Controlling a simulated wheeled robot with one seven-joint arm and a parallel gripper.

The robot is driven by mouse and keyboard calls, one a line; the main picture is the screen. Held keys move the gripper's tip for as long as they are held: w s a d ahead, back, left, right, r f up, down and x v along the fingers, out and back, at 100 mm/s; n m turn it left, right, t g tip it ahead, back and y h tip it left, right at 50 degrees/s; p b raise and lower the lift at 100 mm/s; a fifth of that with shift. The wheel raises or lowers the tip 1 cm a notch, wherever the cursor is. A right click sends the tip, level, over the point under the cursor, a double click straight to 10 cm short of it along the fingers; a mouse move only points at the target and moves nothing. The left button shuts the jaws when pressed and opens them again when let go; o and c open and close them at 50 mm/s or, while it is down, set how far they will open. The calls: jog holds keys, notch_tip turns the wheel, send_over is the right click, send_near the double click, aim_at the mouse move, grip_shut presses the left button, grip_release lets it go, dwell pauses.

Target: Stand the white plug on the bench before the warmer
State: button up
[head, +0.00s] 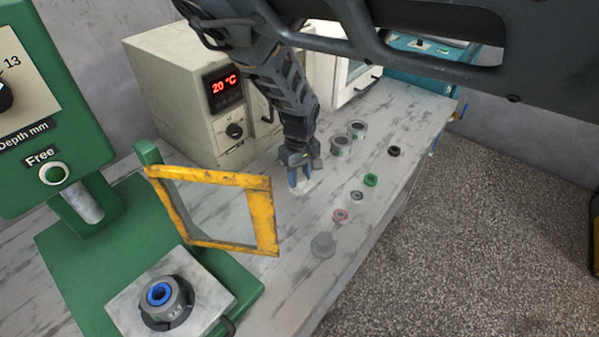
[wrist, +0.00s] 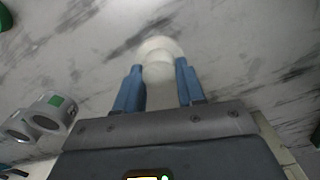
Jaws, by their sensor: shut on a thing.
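The white plug (wrist: 158,52) is between the blue fingertips of my gripper (wrist: 159,72) in the wrist view. My gripper (head: 299,182) is shut on it and points down, low over the bench. In the head view only a pale part of the plug (head: 305,188) shows at the fingertips. I cannot tell whether its base touches the bench (head: 285,290). The warmer (head: 165,85) is the beige box with a red 20 °C display, behind and to the left of my gripper.
Two grey metal rings (head: 357,130) stand right of my gripper. Several small rings, among them a green one (head: 371,180) and a pink one (head: 340,215), lie near the bench's right edge. A green press with a yellow-framed guard (head: 262,215) stands at the left.

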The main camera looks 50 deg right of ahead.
aim_at(299, 177)
jog(key=o, duration=0.6)
jog(key=shift+f, duration=0.15)
jog(key=o, duration=0.5)
jog(key=shift+c, duration=0.2)
notch_tip(299, 177, up, 12)
jog(key=b, duration=0.1)
jog(key=shift+r+b, duration=0.2)
jog(key=shift+b, duration=0.15)
